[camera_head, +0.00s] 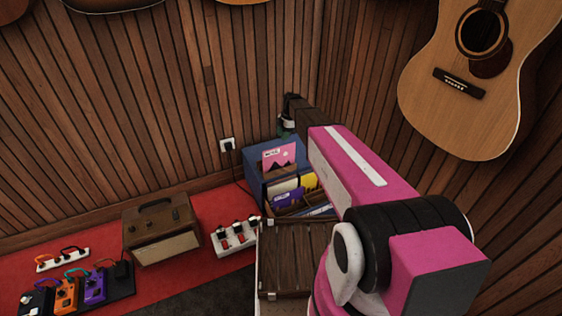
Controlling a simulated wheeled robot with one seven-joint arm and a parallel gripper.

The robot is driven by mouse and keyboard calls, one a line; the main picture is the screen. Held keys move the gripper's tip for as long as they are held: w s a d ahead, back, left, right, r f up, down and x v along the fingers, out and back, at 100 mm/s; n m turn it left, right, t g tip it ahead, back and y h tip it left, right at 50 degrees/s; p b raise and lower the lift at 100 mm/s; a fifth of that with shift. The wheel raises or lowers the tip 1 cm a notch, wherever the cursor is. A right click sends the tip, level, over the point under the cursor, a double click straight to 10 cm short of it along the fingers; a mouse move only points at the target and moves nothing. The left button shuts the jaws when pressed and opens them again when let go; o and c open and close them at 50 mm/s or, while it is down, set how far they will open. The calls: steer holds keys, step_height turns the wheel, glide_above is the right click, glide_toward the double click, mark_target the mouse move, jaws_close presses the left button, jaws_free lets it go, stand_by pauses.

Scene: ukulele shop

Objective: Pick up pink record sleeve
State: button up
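The pink record sleeve (286,152) stands upright, slightly tilted, at the back of a blue record crate (256,170) near the corner. It has a dark mountain-like picture on its lower part and rises above the other sleeves. My pink arm reaches in from the lower right. My gripper (285,130) shows small and dark at the arm's far end, just above the pink sleeve in the picture. I see no contact between them. The fingers are too small and dark to tell whether they are open or shut.
Yellow (309,181) and purple (289,198) sleeves stand in front of the pink one. A wooden box top (295,262) lies in front of the crate. A guitar (430,105) hangs right.

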mark_target(278, 151)
steer(key=x, duration=1)
steer(key=shift+s+d, duration=0.1)
steer(key=shift+s, duration=0.15)
jaws_close()
